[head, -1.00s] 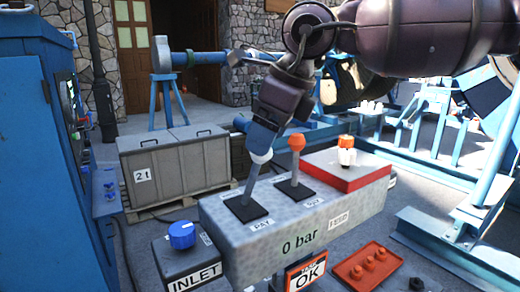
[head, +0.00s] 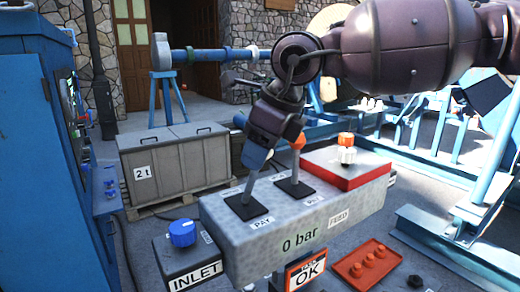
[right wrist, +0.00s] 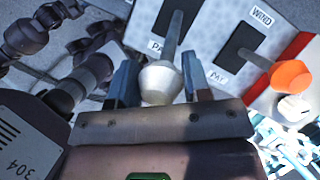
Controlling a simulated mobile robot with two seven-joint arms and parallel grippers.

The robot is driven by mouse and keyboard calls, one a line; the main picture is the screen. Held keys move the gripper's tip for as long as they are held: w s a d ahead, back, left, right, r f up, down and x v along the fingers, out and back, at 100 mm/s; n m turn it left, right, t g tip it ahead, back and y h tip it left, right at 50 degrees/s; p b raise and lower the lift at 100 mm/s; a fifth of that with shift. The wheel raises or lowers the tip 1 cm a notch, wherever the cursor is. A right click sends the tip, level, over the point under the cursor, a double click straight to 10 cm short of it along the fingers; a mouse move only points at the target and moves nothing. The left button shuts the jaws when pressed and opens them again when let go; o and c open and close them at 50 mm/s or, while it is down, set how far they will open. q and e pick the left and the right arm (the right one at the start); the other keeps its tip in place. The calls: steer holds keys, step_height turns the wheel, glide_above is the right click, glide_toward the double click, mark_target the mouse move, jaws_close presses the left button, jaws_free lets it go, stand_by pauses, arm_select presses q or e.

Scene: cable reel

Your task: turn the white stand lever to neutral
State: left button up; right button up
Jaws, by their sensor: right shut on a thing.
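The white stand lever (head: 249,183) rises from a black slot plate on the grey control box and leans slightly right in the head view. Its white knob (right wrist: 160,83) shows between my fingers in the right wrist view; in the head view my gripper hides it. My right gripper (head: 254,158) comes down from above, its blue fingers shut on the knob. The grey control box (head: 300,232) bears PAY and WIND labels and a "0 bar" display. My left gripper is not in view.
An orange-knobbed lever (head: 297,150) stands close to the right of my gripper. A blue knob (head: 182,232) sits on the INLET box. An orange tray (head: 368,268) lies in front.

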steer(key=c, duration=0.3)
steer(key=shift+w+a+r+g+p, duration=0.4)
steer(key=shift+w+p, duration=0.1)
steer(key=shift+p, duration=0.3)
steer(key=shift+h, duration=0.3)
steer(key=w+a, duration=0.2)
steer(key=w, duration=0.1)
steer(key=shift+w+r+b, duration=0.2)
steer(key=shift+b, duration=0.2)
steer(key=shift+w+a, duration=0.25)
steer(key=shift+w, duration=0.05)
steer(key=o, duration=1.3)
steer(key=shift+c, duration=0.2)
